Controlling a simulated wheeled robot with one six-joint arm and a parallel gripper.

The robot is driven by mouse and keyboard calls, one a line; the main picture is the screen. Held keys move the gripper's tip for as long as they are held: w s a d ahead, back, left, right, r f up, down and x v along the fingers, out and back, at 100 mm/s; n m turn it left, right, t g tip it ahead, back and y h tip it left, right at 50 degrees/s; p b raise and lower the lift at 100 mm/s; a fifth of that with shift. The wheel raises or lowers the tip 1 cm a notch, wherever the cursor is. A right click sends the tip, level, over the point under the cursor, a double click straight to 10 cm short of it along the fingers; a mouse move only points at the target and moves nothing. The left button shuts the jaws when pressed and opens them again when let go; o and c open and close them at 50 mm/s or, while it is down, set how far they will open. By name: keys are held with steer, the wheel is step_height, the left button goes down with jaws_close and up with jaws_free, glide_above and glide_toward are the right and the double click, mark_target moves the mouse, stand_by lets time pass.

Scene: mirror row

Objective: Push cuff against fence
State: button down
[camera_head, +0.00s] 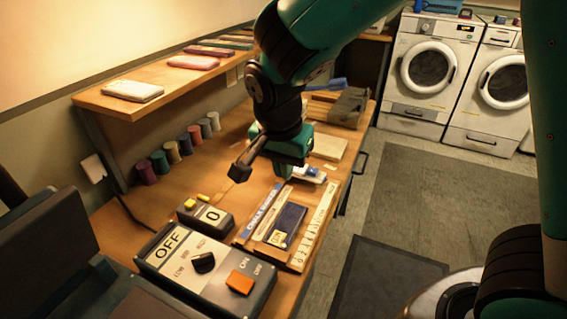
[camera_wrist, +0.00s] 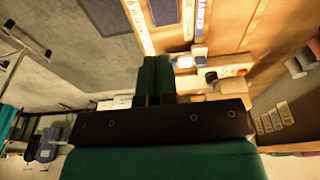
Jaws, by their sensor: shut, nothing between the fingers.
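A dark navy flat piece, which I take to be the cuff (camera_head: 290,217), lies on the wooden work board, with a small yellow tag near its near end. It also shows at the top of the wrist view (camera_wrist: 165,10). A pale wooden strip (camera_head: 271,216), which may be the fence, runs along its left side. A marked pale strip (camera_head: 316,226) runs along its right side. I cannot tell whether the cuff touches either. My gripper (camera_head: 284,170) is shut and empty beyond the far end of the cuff. Its green fingers show in the wrist view (camera_wrist: 154,58); contact is unclear.
A control box (camera_head: 205,270) marked OFF and a small counter (camera_head: 206,214) reading 0 stand nearer. A blue and white item (camera_head: 313,173) lies near my gripper. Thread spools (camera_head: 172,152) line the wall under a shelf (camera_head: 128,107). The floor at right is open.

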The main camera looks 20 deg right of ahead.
steer(key=shift+r, duration=0.2)
steer(key=c, duration=1.5)
jaws_free()
steer(key=shift+a+f, duration=0.1)
steer(key=shift+c, duration=0.2)
steer(key=o, duration=0.7)
steer(key=b, duration=0.1)
steer(key=f+g+y+b, duration=0.1)
steer(key=shift+a+f+b, duration=0.2)
steer(key=shift+a+b, duration=0.05)
steer(key=shift+b, duration=0.15)
steer(key=o, duration=0.4)
steer(key=shift+s+a, duration=0.1)
steer(key=o, duration=0.3)
steer(key=shift+a+r, duration=0.1)
steer(key=shift+r, duration=0.05)
